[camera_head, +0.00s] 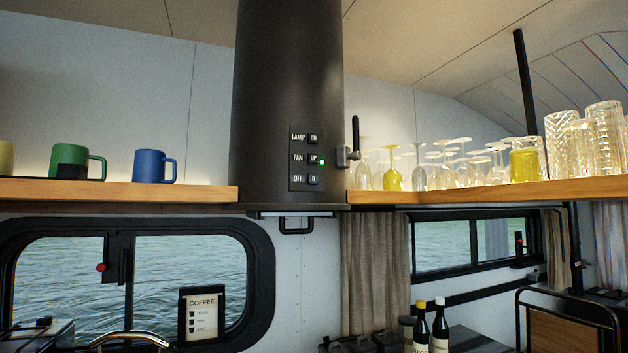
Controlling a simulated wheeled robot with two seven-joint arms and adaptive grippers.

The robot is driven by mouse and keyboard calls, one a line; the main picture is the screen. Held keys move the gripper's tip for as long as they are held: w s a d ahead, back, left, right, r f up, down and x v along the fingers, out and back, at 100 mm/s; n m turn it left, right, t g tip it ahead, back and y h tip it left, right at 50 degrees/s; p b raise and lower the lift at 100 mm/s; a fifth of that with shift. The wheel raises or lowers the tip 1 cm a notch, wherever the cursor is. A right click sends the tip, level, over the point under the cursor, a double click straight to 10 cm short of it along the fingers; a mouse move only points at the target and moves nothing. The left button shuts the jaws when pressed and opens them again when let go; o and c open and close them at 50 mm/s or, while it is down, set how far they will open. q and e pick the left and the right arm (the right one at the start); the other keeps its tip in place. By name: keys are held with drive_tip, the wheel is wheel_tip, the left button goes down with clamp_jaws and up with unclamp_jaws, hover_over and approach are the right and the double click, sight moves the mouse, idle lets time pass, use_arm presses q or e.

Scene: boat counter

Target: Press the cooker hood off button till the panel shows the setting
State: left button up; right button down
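The cooker hood (287,90) is a dark upright cylinder in the middle of the head view. Its control panel (306,170) has three labelled rows: LAMP with an ON button (313,138), FAN with an UP button (313,159), and OFF with a 0 button (313,180). The off button is the lowest one. A small green light (322,162) glows to the right of the fan button. No other light shows on the panel. Nothing covers the buttons. Neither of my grippers is in this view.
A wooden shelf (110,190) with mugs runs left of the hood. Another shelf (500,192) with many glasses runs right. A black handle (355,137) stands right beside the hood. A black bar (297,228) hangs below it. Two bottles (440,330) stand lower right.

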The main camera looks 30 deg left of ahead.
use_arm(q)
clamp_jaws()
idle(1.4)
